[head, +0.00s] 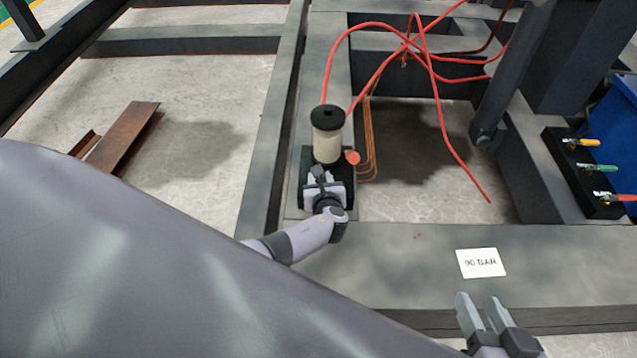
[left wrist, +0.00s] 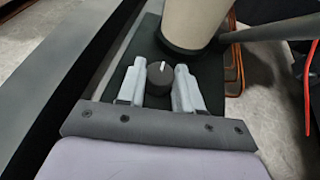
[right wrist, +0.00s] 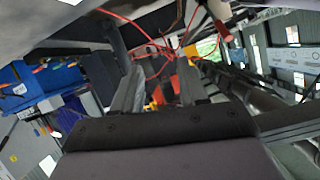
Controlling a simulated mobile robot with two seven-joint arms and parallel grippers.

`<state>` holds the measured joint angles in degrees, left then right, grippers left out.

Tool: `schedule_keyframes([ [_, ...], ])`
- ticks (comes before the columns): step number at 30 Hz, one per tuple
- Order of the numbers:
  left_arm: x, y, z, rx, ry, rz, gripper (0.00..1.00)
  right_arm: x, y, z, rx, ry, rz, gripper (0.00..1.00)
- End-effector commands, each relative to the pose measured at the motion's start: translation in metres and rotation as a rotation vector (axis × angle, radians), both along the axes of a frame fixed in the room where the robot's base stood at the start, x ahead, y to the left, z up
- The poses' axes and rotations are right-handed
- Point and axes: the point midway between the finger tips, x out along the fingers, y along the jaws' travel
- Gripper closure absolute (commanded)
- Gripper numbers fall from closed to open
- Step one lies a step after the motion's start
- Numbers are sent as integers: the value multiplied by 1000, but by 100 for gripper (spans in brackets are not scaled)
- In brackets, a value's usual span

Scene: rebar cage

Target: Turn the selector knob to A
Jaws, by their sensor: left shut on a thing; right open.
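The selector knob (left wrist: 160,75) is a round dark knob with a white pointer line. It sits on a black base plate (head: 308,163) beside a beige cylinder with a black cap (head: 327,137). In the left wrist view the pointer line points almost straight up the picture. My left gripper (head: 323,181) is over the plate with its grey fingers closed on the knob's two sides. No letter A is readable around the knob. My right gripper (head: 478,300) is open and empty, near the front beam at lower right.
Red hoses (head: 430,90) loop above and right of the cylinder. A card reading "90 BAR" (head: 481,263) lies on the front beam (head: 390,265). A black block with coloured handles (head: 577,170) is at right. Steel beams frame open floor gaps.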

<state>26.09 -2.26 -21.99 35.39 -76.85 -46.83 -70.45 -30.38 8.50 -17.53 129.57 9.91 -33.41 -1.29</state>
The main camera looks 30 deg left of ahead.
Motion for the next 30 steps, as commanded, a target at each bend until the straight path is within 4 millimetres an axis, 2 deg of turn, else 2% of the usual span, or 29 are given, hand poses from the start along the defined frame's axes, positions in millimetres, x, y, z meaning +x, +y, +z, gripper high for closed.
schedule_keyframes([
  [1,3,-3,-4,-3,-5,42,95,2,4,-7,25,-1,6,57],
  [8,6,-4,-5,-2,-6,240,95,6,22,-13,142,-6,45,57],
  [18,8,-4,-2,-1,-7,432,96,3,7,-14,57,-141,29,57],
  [30,7,-4,2,0,-5,498,96,1,-2,-9,5,-207,17,57],
])
